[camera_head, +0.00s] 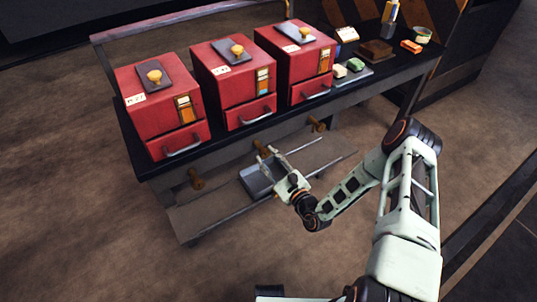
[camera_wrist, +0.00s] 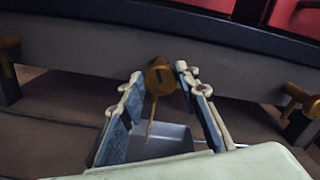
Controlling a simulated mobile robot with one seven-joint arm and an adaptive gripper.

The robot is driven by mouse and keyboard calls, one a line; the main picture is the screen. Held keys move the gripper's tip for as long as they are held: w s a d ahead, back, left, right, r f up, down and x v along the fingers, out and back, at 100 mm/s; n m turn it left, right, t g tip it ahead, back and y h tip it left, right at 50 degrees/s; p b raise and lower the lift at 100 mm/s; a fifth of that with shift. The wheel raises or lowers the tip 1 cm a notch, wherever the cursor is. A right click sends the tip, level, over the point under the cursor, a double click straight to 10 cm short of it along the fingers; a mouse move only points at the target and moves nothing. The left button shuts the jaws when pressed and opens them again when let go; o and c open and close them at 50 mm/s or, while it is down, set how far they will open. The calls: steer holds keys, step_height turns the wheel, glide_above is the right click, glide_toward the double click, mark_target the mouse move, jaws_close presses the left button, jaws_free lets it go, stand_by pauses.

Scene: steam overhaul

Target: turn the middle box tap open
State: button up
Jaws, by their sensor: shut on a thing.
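The middle box tap (camera_head: 262,147) is a brass-brown fitting on the table's front rail, below the middle red box (camera_head: 233,80). In the wrist view the tap (camera_wrist: 160,78) shows a round end with a dark mark and a thin part hanging down from it. My gripper (camera_head: 268,160) reaches up to it from below. In the wrist view the fingers of my gripper (camera_wrist: 158,88) stand on both sides of the tap and are shut on it. The contact itself is partly hidden by the fingers.
Similar taps sit to the left (camera_head: 196,179) and right (camera_head: 317,125) on the same rail. A grey metal tray (camera_head: 255,182) lies on the lower shelf (camera_head: 215,212) below my gripper. Red boxes with drawers stand above. The floor in front is clear.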

steer(key=n+p, duration=0.2)
steer(key=n, duration=0.4)
steer(key=shift+s+a+p, duration=0.1)
steer(key=shift+p, duration=0.25)
steer(key=n, duration=0.2)
steer(key=n+p, duration=0.1)
steer(key=n, duration=0.1)
steer(key=n+p, duration=0.1)
steer(key=n, duration=0.1)
steer(key=shift+f+n, duration=0.25)
steer(key=shift+n, duration=0.05)
steer(key=o, duration=1.2)
steer(key=shift+c, duration=0.2)
steer(key=v, duration=1.2)
steer(key=shift+r, duration=0.1)
